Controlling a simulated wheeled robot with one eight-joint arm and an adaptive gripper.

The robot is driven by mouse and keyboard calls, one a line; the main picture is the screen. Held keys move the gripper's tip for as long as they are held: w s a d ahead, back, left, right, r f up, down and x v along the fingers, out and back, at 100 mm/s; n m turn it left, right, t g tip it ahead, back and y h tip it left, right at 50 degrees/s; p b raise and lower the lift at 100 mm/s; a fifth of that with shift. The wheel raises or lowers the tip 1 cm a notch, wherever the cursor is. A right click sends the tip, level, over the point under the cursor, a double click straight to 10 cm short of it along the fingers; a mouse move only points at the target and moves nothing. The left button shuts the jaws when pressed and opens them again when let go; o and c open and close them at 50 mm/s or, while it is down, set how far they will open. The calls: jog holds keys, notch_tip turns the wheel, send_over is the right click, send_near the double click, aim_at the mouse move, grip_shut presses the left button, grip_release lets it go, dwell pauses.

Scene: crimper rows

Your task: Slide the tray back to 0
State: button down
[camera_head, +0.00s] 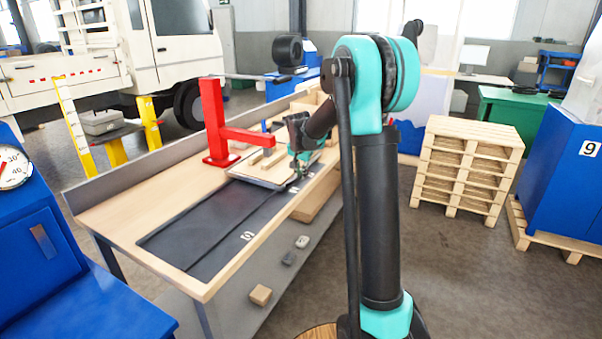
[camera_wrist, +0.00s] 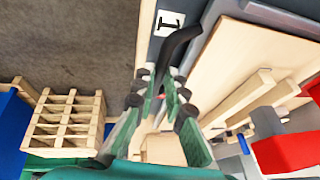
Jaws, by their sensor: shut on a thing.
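The tray (camera_head: 250,178) is a pale, flat board on the dark track (camera_head: 215,225) set into the wooden bench. It sits near the far part of the track, beyond the white 0 mark (camera_head: 248,236). My gripper (camera_head: 299,174) is at the tray's right side. In the wrist view my gripper (camera_wrist: 170,90) is shut on the black curved handle (camera_wrist: 183,42) beside the tray (camera_wrist: 245,60). A white 1 mark (camera_wrist: 168,23) lies close to the handle. Wooden strips (camera_wrist: 250,95) lie on the tray. The fingers hide the gripped end of the handle.
A red press (camera_head: 214,125) stands on the bench, its arm reaching over the tray. The track between the tray and the 0 mark is clear. Small blocks (camera_head: 260,295) lie below the bench. Pallets (camera_head: 465,165) stand to the right.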

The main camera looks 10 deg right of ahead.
jog(key=s+a, duration=0.8)
jog(key=s, duration=0.4)
jog(key=s+a, duration=0.9)
jog(key=s, duration=0.3)
jog(key=s+a, duration=0.9)
jog(key=s, duration=0.3)
jog(key=c, duration=1.6)
grip_release()
jog(key=shift+a, duration=0.1)
jog(key=shift+o, duration=0.2)
jog(key=shift+r, duration=0.1)
jog(key=d+v, duration=0.1)
jog(key=v, duration=1)
jog(key=shift+a+r, duration=0.4)
jog(key=shift+a, duration=0.1)
jog(key=shift+s, duration=0.15)
